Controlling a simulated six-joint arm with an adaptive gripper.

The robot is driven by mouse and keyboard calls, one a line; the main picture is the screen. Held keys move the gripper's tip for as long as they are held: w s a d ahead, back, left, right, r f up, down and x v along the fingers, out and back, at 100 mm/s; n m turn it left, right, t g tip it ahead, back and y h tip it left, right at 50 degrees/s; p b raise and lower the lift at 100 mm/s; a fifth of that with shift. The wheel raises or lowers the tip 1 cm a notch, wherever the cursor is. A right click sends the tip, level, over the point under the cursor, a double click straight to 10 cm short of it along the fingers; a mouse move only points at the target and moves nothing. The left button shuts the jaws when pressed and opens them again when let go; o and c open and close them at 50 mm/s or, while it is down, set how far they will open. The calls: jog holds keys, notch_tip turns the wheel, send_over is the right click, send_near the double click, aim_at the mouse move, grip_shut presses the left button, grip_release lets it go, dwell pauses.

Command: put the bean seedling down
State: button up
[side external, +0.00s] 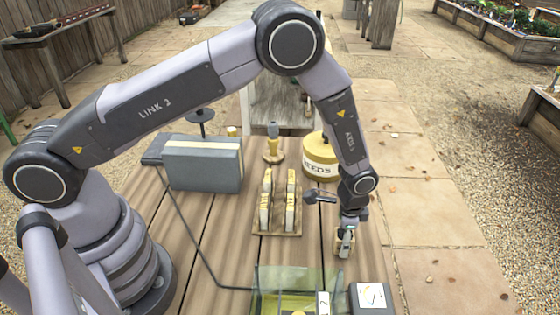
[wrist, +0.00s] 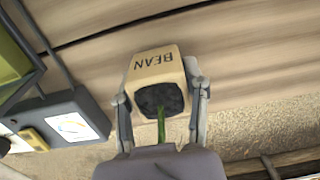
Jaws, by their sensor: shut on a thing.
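The bean seedling is in a small tan pot marked BEAN (wrist: 155,62), with dark soil and a green stem (wrist: 161,124) in the wrist view. My gripper (wrist: 161,92) is shut on the pot, one finger on each side. In the side view my gripper (side external: 345,236) points down near the right part of the plank table (side external: 225,232), and only a little of the pot (side external: 338,241) shows beside the fingers. I cannot tell whether the pot touches the table.
A wooden rack of packets (side external: 277,233), a yellow SEEDS tin (side external: 320,168) and a grey case (side external: 200,166) stand farther back. Bare planks lie between the rack and my gripper.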

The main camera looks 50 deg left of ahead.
jog(key=shift+f, duration=0.5)
jog(key=shift+f, duration=0.15)
jog(key=o, duration=1.2)
jog(key=shift+c, duration=0.2)
